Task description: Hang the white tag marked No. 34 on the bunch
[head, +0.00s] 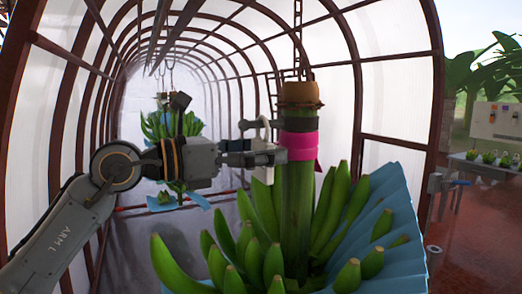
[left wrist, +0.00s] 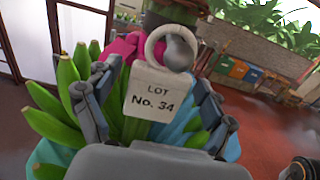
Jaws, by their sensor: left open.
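The white tag (left wrist: 154,98) reads LOT No. 34 in the left wrist view. It hangs upright, with a pale ring (left wrist: 150,48) at its top and a grey rounded piece showing at the ring. My left gripper (left wrist: 158,108) is open, one finger on each side of the tag. In the head view my left gripper (head: 268,153) is beside the stem (head: 296,205), level with its pink band (head: 302,146). The green banana bunch (head: 262,240) hangs below. Whether the ring touches the stem is unclear. My right gripper is not in view.
Blue sheeting (head: 385,215) lies behind the bunch's fingers. A chain (head: 298,40) holds the stem from above. Another bunch (head: 172,125) hangs farther back in the arched tunnel. A bench with small plants (head: 488,158) stands at the right. The red floor at right is largely clear.

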